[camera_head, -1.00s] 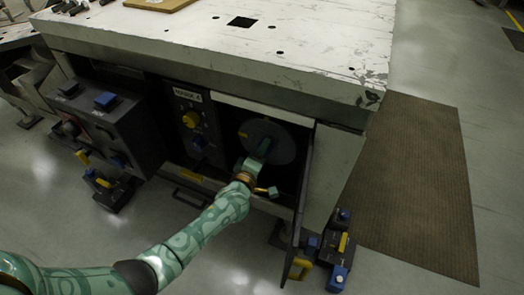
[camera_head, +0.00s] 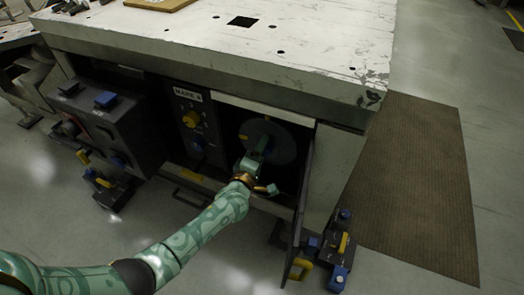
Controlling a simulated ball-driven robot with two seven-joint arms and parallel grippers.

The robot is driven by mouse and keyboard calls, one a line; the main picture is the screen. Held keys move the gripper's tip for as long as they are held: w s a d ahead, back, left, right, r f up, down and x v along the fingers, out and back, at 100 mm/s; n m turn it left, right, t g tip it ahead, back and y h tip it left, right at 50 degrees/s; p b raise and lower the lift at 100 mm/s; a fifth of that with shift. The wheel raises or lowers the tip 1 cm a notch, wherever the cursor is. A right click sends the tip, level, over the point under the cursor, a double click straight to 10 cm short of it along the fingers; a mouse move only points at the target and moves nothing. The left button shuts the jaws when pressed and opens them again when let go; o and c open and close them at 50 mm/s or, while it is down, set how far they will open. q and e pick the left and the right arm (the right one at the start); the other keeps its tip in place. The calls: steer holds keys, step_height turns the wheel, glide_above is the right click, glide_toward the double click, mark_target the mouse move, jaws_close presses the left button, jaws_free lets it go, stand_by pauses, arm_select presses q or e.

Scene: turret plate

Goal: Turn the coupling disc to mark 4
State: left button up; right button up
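The coupling disc (camera_head: 282,144) is a dark grey round plate inside an open bay under the white table. A small yellow-orange mark (camera_head: 243,136) shows near its left edge. My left gripper (camera_head: 262,146) reaches into the bay in front of the disc. It covers the disc's middle, and its fingertips are too small and dark to tell whether they grip anything. A label (camera_head: 190,94) on the panel left of the bay reads "MARK" and a digit that looks like 4. My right gripper is not in view.
An open door (camera_head: 302,200) stands at the bay's right side. Dark boxes with blue parts (camera_head: 337,250) stand on the floor at right. A brown mat (camera_head: 415,180) lies beyond the table.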

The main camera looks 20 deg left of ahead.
arm_select(q)
steer(key=s+p, duration=0.5)
steer(key=s, duration=1.1)
steer(key=shift+s+a+p, duration=0.15)
steer(key=shift+a+p, duration=0.1)
steer(key=shift+p, duration=0.1)
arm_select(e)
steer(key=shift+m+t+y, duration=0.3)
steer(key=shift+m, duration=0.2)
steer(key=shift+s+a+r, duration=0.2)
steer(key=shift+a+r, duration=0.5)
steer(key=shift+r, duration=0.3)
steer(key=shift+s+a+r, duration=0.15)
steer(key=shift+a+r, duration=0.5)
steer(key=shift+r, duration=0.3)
arm_select(q)
steer(key=shift+r, duration=0.1)
